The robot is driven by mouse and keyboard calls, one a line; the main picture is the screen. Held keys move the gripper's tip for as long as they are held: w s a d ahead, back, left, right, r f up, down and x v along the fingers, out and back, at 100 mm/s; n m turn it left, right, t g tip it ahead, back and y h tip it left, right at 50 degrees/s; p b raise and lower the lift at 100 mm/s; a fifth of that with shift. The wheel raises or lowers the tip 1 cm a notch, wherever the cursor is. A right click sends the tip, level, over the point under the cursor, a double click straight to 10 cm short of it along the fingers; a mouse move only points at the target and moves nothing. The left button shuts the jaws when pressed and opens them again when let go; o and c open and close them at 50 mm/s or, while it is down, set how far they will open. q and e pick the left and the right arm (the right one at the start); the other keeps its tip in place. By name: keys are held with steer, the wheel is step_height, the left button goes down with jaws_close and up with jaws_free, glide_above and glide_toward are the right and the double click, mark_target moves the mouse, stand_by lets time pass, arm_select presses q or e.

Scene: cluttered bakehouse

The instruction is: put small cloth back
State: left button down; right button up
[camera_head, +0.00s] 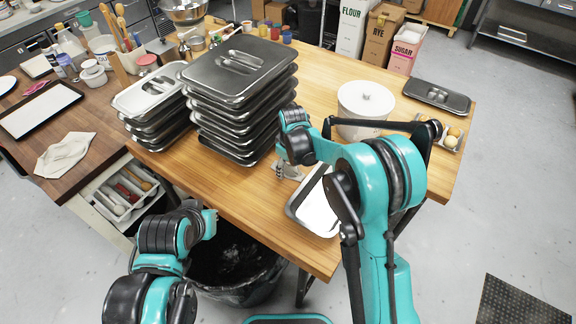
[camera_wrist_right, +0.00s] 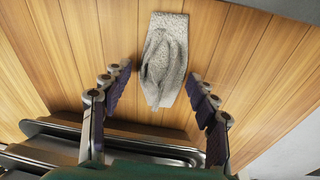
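A small grey, textured cloth (camera_wrist_right: 163,60) lies crumpled on the wooden tabletop in the right wrist view. My right gripper (camera_wrist_right: 160,92) is open, its two fingers wide apart with nothing between the tips. The cloth lies just beyond the fingertips, roughly centred between them. In the head view my right gripper (camera_head: 288,171) points down over the wooden table, partly hidden by my own arm. I cannot make out the grey cloth there. A pale cloth (camera_head: 65,153) lies flat on the dark wooden counter at left. My left arm is folded at lower left; its fingers do not show.
Tall stacks of lidded metal trays (camera_head: 240,70) stand left of the right gripper. A shallow tray (camera_head: 297,211) lies at the table's front edge. A white pot (camera_head: 366,105) stands to the right, near a dark lidded tray (camera_head: 437,97). A black bin (camera_head: 235,285) stands below.

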mark_target(290, 167)
steer(key=shift+r, duration=0.1)
steer(key=shift+r, duration=0.15)
steer(key=r, duration=0.3)
steer(key=s+r+p, duration=0.1)
steer(key=r, duration=0.3)
steer(key=r+p, duration=0.1)
steer(key=r, duration=0.2)
steer(key=shift+s+d+r, duration=0.3)
steer(key=s+d+r+m+t, duration=0.2)
steer(key=s+d+r+m, duration=0.2)
steer(key=s+d+r, duration=0.6)
steer(key=s+d+f+m+t, duration=0.1)
steer(key=s+d+m, duration=0.2)
steer(key=s, duration=0.4)
steer(key=s+d+f+m+t, duration=0.2)
steer(key=s+d+m, duration=0.1)
steer(key=s, duration=0.5)
steer(key=shift+h+p, duration=0.3)
steer(key=shift+s, duration=0.1)
